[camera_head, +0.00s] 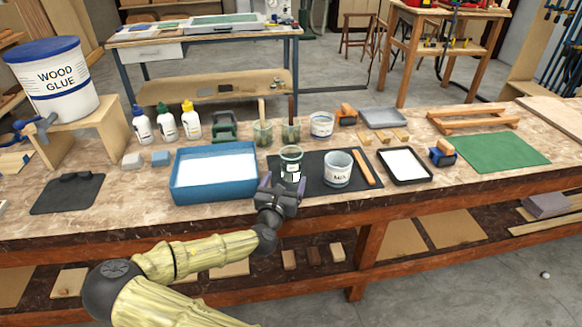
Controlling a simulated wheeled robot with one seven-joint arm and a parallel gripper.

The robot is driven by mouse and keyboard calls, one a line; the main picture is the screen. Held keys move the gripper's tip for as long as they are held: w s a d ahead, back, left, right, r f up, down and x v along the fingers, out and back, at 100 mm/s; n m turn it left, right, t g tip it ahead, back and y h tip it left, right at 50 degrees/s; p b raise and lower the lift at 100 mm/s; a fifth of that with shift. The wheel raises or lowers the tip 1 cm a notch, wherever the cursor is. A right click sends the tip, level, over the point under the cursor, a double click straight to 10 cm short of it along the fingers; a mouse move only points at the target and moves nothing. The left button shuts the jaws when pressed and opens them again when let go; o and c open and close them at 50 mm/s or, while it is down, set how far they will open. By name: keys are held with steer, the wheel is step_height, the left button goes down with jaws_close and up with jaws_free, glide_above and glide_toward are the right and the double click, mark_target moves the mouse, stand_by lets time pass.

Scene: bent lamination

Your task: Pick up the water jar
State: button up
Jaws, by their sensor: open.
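A clear jar with a white label (290,163), which looks like the water jar, stands upright on a dark mat (318,192) at the front of the workbench. The label is too small to read. My gripper (280,184) is open at the bench's front edge, just in front of the jar and slightly to its left. Its fingers point toward the jar and overlap the jar's lower part in the picture. I cannot tell whether they touch it. Nothing shows held between them.
A white MIX cup (338,168) stands close right of the jar, with a wooden stick (363,168) beside it. A blue tray (180,186) of white material is close on the left. Two brush-holding jars (263,133) stand behind. A black tray (427,174) lies farther right.

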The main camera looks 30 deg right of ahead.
mark_target(289, 171)
steer(key=shift+x, duration=1.5)
steer(key=shift+w+d, duration=0.1)
steer(key=x, duration=0.5)
steer(key=shift+w+d, duration=0.2)
steer(key=shift+w, duration=0.05)
steer(key=shift+c, duration=0.2)
steer(key=c, duration=1.2)
steer(key=shift+r, duration=0.2)
step_height(289, 171, up, 10)
steer(key=p, duration=0.1)
steer(key=shift+f, duration=0.15)
